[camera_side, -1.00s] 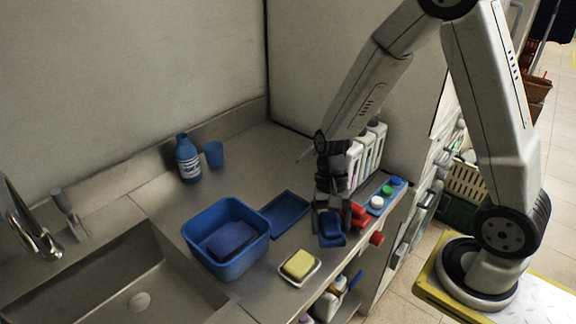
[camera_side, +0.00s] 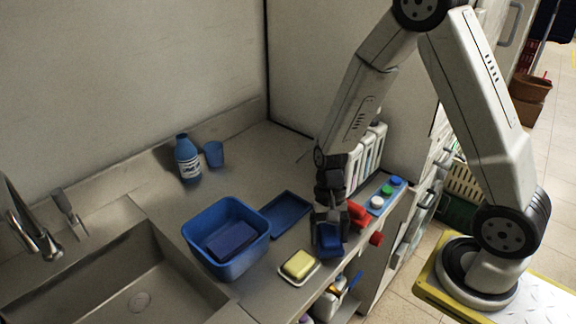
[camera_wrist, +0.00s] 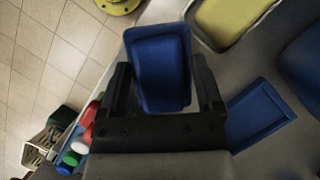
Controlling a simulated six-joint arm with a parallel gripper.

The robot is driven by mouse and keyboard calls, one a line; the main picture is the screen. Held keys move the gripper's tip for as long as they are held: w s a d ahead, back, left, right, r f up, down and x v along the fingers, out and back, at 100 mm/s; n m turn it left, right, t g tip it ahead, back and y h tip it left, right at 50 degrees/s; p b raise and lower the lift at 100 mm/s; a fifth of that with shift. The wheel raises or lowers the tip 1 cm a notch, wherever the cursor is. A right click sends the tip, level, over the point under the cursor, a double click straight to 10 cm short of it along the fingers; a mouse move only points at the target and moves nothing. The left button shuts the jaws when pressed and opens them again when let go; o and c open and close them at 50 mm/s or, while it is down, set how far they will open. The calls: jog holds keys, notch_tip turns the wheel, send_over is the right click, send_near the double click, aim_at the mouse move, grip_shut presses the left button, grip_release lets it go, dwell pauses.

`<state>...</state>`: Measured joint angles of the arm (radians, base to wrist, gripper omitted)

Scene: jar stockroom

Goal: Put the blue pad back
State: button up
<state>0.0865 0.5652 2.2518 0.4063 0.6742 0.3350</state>
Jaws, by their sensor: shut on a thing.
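My gripper (camera_side: 328,222) is shut on a blue pad (camera_side: 330,239) near the counter's front edge. In the wrist view the pad (camera_wrist: 162,72) sits between the two fingers of my gripper (camera_wrist: 160,90), slightly tilted. A shallow blue tray (camera_side: 286,215) lies empty on the counter, left of my gripper; it also shows in the wrist view (camera_wrist: 262,117). A second, darker blue pad (camera_side: 232,241) lies inside a blue tub (camera_side: 251,254) farther left. I cannot tell whether the held pad touches the counter.
A yellow sponge (camera_side: 299,263) sits on a white dish (camera_side: 288,278) left of my gripper. Red items (camera_side: 358,213) and colored caps on a blue strip (camera_side: 387,192) are close on the right. White bottles (camera_side: 367,155) stand behind. A blue bottle (camera_side: 187,160) and cup (camera_side: 214,153) stand at the back.

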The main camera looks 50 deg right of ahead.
jog(key=shift+f, duration=0.2)
jog(key=o, duration=0.9)
jog(key=shift+c, duration=0.2)
jog(key=shift+w+r, duration=0.1)
jog(key=shift+r, duration=0.65)
jog(key=v, duration=1.1)
jog(key=shift+r, duration=0.2)
jog(key=shift+d, duration=0.1)
